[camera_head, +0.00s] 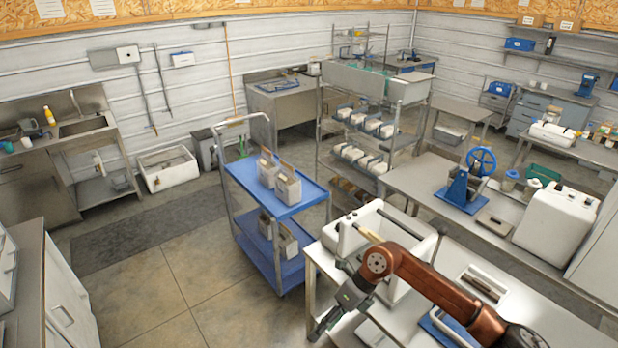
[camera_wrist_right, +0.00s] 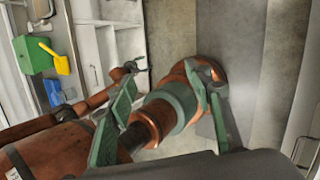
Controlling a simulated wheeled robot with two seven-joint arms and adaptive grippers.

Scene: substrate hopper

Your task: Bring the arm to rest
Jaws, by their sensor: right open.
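My right arm comes in from the lower right in the head view and bends down over the front of the white worktable. Its right gripper (camera_head: 324,326) hangs at the table's front left edge, in front of the white hopper box (camera_head: 392,212), and holds nothing that I can see. In the right wrist view the green fingers of the right gripper (camera_wrist_right: 163,100) stand apart. Copper-coloured arm links of mine show behind and between them. My left gripper does not show in the head view.
A blue cart (camera_head: 310,190) with cartons stands left of the hopper. A tray with a dark tool (camera_head: 484,285) lies on the worktable to the right. A blue hand-wheel press (camera_head: 470,178) and a white canister (camera_head: 556,222) stand behind.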

